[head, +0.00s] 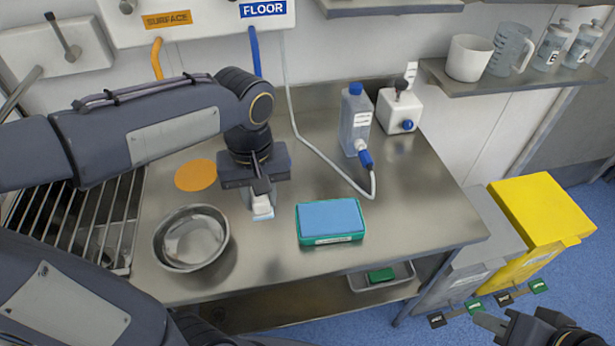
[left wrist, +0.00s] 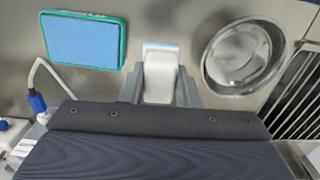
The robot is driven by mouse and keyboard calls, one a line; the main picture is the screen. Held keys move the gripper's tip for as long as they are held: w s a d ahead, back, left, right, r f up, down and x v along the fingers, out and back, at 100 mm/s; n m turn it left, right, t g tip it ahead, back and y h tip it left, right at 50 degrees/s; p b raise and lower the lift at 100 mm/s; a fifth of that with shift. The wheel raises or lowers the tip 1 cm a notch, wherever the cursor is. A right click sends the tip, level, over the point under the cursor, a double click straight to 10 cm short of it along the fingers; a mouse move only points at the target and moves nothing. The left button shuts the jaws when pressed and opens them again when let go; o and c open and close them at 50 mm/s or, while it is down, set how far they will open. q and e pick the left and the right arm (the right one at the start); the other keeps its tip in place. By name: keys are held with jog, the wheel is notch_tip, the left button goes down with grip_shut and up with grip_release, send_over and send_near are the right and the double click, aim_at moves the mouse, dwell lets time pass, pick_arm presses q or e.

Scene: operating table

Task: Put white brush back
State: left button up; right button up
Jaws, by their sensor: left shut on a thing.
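My left gripper (head: 262,208) points down over the steel table and is shut on the white brush (head: 262,205). The brush has a white body and a pale blue lower edge. In the left wrist view, the brush (left wrist: 160,80) sits between the two grey fingers of the left gripper (left wrist: 160,88). I cannot tell whether the brush touches the table. My right gripper (head: 492,322) is at the bottom right, low over the floor side and away from the table; whether its fingers are open is unclear.
A green-rimmed box with a blue pad (head: 330,222) lies right of the brush. A steel bowl (head: 191,238) stands to the left, with an orange disc (head: 196,175) behind it. A bottle (head: 356,120) with a hose stands at the back. A metal rack (head: 75,225) is at far left.

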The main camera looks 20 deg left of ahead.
pick_arm(q)
jog(key=shift+w, duration=0.3)
jog(key=w+a+f, duration=0.1)
jog(key=w+f, duration=0.1)
jog(key=w, duration=0.1)
jog(key=w+a+f+p, duration=0.1)
jog(key=w+a+f, duration=0.1)
jog(key=w+f, duration=0.1)
jog(key=w+a+f, duration=0.2)
jog(key=w+f, duration=0.1)
jog(key=w, duration=0.2)
jog(key=shift+a+f, duration=0.1)
jog(key=shift+a, duration=0.15)
jog(key=shift+w+a+f, duration=0.15)
jog(key=shift+w+f, duration=0.2)
jog(key=shift+f, duration=0.1)
jog(key=f, duration=0.3)
jog(key=shift+w+a+f+p, duration=0.1)
jog(key=shift+w+f+p, duration=0.15)
jog(key=shift+f+p, duration=0.05)
jog(key=shift+f, duration=0.2)
jog(key=o, duration=0.9)
